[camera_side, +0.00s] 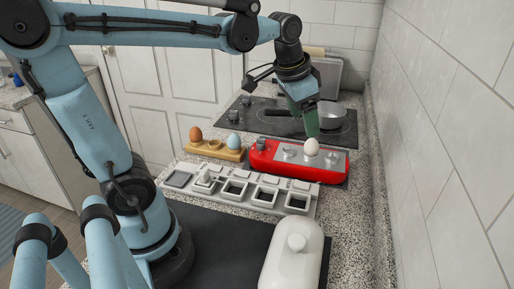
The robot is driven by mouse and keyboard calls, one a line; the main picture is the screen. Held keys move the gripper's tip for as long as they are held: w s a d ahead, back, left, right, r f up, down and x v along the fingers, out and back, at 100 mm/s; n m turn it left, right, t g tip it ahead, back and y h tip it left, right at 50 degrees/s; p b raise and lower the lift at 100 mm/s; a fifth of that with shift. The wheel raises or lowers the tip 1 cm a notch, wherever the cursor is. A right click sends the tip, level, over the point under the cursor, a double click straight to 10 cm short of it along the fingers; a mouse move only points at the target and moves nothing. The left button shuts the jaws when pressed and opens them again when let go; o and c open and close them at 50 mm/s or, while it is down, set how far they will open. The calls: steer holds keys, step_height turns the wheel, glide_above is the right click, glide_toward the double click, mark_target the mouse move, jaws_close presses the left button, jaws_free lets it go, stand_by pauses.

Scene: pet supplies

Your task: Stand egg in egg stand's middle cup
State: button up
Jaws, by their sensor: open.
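A white egg (312,147) stands at the right part of the red appliance's steel top. My gripper (311,136) is open and points down at this egg, its green fingers just above and behind it. I cannot tell whether they touch it. The wooden egg stand (230,156) is on the counter to the left. A brown egg (195,134) stands in its left cup and a pale blue egg (234,141) in its right cup. The middle cup (214,145) between them looks empty.
The red appliance (264,164) sits beside the stand. A tiled wall (450,130) bounds the right.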

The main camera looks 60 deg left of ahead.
mark_target(312, 143)
steer(key=w+a+f+m+g, duration=0.1)
steer(key=w+a+m+g, duration=0.25)
steer(key=w+a, duration=0.4)
steer(key=shift+n, duration=0.35)
steer(key=f, duration=0.2)
steer(key=w+d+f, duration=0.1)
steer(key=f, duration=0.3)
steer(key=shift+w+d+f, duration=0.2)
steer(key=shift+d+f, duration=0.05)
steer(key=shift+f, duration=0.15)
steer(key=shift+s+d+f, duration=0.15)
steer(key=shift+f, duration=1.2)
steer(key=shift+s+d+f, duration=0.1)
steer(key=shift+d+f, duration=0.05)
steer(key=shift+f, duration=1.2)
steer(key=shift+c, duration=0.5)
steer(key=c, duration=1.1)
steer(key=shift+r, duration=0.15)
steer(key=shift+c, duration=0.2)
